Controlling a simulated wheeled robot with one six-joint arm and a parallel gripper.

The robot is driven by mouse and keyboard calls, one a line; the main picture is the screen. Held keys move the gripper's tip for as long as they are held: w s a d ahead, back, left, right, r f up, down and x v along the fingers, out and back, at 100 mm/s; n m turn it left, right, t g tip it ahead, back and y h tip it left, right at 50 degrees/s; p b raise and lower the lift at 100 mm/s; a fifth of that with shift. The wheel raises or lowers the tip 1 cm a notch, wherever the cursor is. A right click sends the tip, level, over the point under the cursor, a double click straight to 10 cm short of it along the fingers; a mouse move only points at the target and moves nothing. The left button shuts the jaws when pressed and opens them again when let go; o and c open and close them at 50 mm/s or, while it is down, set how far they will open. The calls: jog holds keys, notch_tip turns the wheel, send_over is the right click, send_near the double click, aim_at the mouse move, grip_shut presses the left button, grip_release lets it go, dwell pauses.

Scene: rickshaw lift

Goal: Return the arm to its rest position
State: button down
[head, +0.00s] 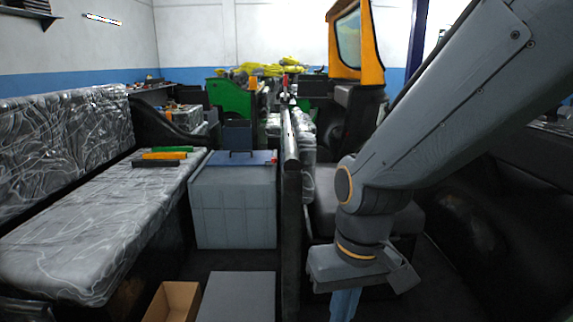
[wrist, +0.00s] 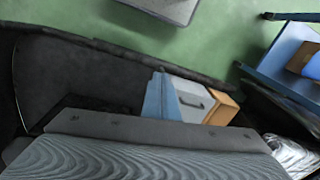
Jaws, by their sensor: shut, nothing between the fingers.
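My arm (head: 455,110) reaches in from the upper right of the head view and bends down at the wrist. My gripper (head: 345,303) hangs below the wrist, with its blue fingers pointing down and partly cut off by the bottom edge. It is shut and holds nothing. It hangs in front of the dark seat (head: 325,205), right of the upright divider. Whether it touches anything is hidden in the head view.
A grey lidded box (head: 235,210) stands left of the divider (head: 290,190). A plastic-covered bench (head: 100,230) with several coloured bars (head: 165,155) is at left. An open cardboard box (head: 173,302) and grey panel (head: 237,298) lie in front.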

jog(key=s+d+r+m+h+p, duration=0.1)
jog(key=s+d+r+m+p, duration=0.1)
jog(key=d+r+p, duration=0.8)
jog(key=shift+s+d+r+m+p, duration=0.25)
jog(key=shift+r+p, duration=0.75)
jog(key=shift+p, duration=1.45)
jog(key=shift+w, duration=0.1)
